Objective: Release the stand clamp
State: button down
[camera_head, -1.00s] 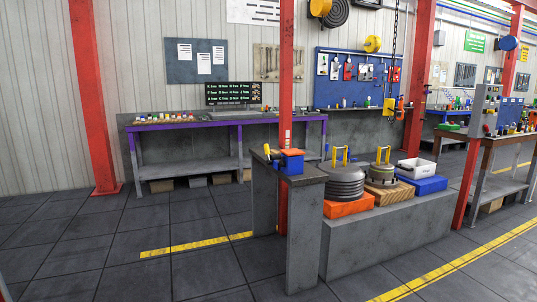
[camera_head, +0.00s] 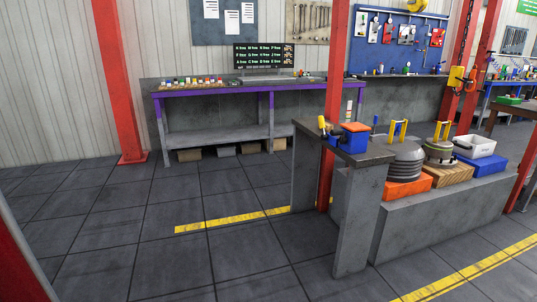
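A grey stand (camera_head: 360,205) holds a small blue block (camera_head: 353,139) with an orange top (camera_head: 354,127) on its near end. A yellow-handled part (camera_head: 322,125) sticks up at the left of the blue block. Which of these is the stand clamp, and whether it is tight or loose, I cannot tell at this distance. A grey ribbed cylinder (camera_head: 405,162) with a yellow handle stands on an orange block behind it. My gripper is not in view.
A low grey plinth (camera_head: 440,215) extends right of the stand. A red post (camera_head: 334,85) rises behind the stand. A purple-edged bench (camera_head: 215,90) stands at the back wall. The floor (camera_head: 130,230) in front and left is clear.

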aim_at(324, 136)
jog(key=i+j+u, duration=0.3)
jog(key=i, duration=0.6)
jog(key=i+u, duration=0.35)
jog(key=i, duration=0.55)
jog(key=i+j+z, duration=0.2)
jog(key=i+z, duration=0.25)
jog(key=i, duration=0.35)
jog(key=i+j+z, duration=0.4)
jog(key=i, duration=0.4)
jog(key=i+j+z, duration=0.45)
jog(key=i+j, duration=0.25)
jog(key=j, duration=0.1)
